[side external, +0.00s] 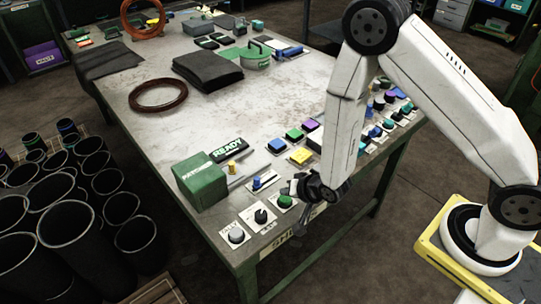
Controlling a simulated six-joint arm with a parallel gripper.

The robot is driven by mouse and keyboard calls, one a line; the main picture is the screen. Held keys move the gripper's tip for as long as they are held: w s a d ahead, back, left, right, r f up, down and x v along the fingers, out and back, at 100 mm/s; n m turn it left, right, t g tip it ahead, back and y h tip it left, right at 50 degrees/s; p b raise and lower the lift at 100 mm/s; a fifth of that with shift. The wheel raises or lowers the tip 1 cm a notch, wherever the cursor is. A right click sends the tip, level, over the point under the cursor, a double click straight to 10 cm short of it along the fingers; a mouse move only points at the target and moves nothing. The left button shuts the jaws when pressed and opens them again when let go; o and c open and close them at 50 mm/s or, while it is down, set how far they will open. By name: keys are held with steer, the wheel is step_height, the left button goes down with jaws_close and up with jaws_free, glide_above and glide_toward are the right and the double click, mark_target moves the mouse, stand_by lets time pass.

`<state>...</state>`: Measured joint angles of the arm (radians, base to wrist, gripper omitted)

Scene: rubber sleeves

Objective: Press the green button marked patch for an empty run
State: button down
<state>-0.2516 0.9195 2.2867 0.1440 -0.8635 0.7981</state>
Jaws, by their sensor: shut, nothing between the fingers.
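A green button (285,201) sits on a small white plate near the front corner of the table. Its label is too small to read. A dark green box (201,183) with white lettering stands behind it to the left, with a small READY display (228,149) beside it. My gripper (301,232) is shut and empty. It points down just right of the green button in the picture, in front of the table's edge. The gap between it and the button is hard to judge, and its fingertips are small and dim.
A black knob (261,216) and a grey round button (236,235) lie left of the green button. A blue-handled slider (258,183) is behind. Several coloured buttons line the table's right edge. A red ring (158,94) and dark mats (207,69) lie farther back. Black sleeves (70,235) stand at left.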

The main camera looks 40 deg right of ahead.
mark_target(287, 200)
steer(key=shift+f, duration=0.75)
stand_by(0.9)
steer(key=shift+r, duration=0.85)
stand_by(0.4)
steer(key=shift+r, duration=2.5)
steer(key=shift+r, duration=0.1)
